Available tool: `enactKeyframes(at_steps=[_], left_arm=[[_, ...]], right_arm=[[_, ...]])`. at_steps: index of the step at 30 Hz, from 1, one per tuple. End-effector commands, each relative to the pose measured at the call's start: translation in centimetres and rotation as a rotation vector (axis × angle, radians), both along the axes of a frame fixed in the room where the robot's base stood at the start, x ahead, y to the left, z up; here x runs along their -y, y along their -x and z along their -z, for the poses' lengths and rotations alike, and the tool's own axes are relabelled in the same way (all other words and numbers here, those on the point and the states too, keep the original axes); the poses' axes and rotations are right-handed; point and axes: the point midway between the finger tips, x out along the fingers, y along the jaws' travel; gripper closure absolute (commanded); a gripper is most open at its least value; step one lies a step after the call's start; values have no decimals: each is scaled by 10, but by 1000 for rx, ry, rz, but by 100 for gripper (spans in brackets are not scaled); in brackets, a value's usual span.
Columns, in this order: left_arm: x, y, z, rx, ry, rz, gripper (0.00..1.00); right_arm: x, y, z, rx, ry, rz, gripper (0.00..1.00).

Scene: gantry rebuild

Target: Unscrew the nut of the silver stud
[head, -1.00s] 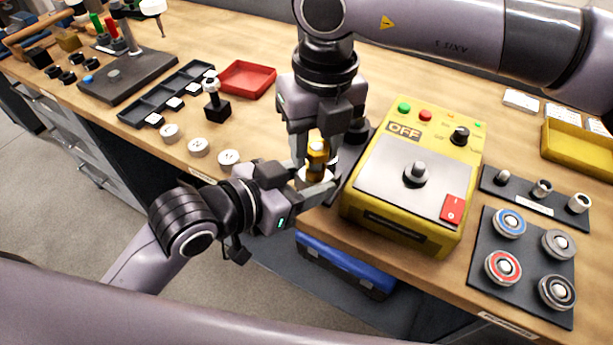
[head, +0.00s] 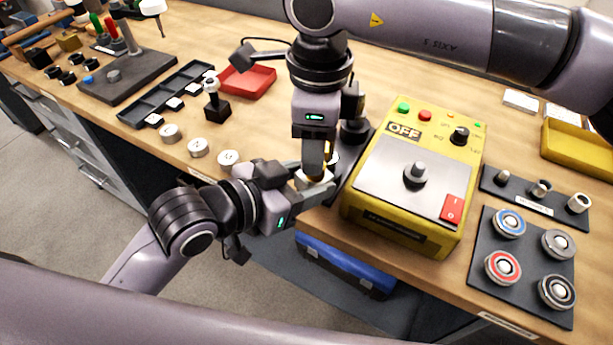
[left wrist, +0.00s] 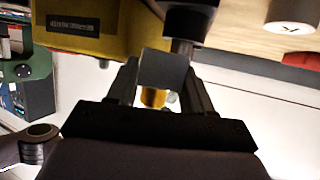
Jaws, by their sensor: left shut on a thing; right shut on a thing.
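My left gripper (head: 318,186) comes in from the left and is shut on the silver stud, whose pale round part (head: 309,177) shows between the fingers. The rest of the stud is hidden. My right gripper (head: 322,168) points straight down from above and is shut on the golden nut (head: 327,149) on top of the stud. One finger hides most of the nut. In the left wrist view a bit of the golden nut (left wrist: 153,97) shows between my left fingers, below a grey block that is likely a right finger. Thread and gap cannot be seen.
A yellow box (head: 400,229) marked OFF stands close right of the grippers. A red tray (head: 248,82), a black stand (head: 216,109) and several white discs (head: 198,147) lie to the left. A dark plate with bearings (head: 522,262) lies right. The bench's front edge is just below the grippers.

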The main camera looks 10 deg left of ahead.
Motion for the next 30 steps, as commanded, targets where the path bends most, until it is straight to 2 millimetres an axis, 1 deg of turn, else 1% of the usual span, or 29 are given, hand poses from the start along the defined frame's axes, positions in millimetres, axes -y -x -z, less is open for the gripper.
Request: enactKeyframes(at_steps=[1, 6, 9, 17, 18, 20, 21, 23, 30], left_arm=[[1, 2, -2, 2, 4, 6, 100], [1, 2, -2, 3, 3, 6, 100], [1, 2, -1, 2, 2, 6, 100], [1, 2, -1, 3, 2, 7, 100], [1, 2, -1, 3, 2, 7, 100], [1, 2, -1, 3, 2, 7, 100], [1, 2, -1, 3, 1, 6, 100], [1, 2, -2, 4, 2, 5, 100], [1, 1, -2, 5, 2, 3, 100]], right_arm=[[4, -7, -1, 16, 7, -37, 90], [4, -7, -1, 23, 15, -199, 91], [4, -7, -1, 24, 17, -250, 91], [5, -7, -1, 25, 19, -263, 91], [5, -7, -1, 24, 18, -262, 51], [5, -7, -1, 24, 18, -263, 31], [4, -6, -1, 22, 17, -264, 18], [4, -5, -1, 21, 16, -266, 0], [2, -3, -1, 18, 14, -262, 0]])
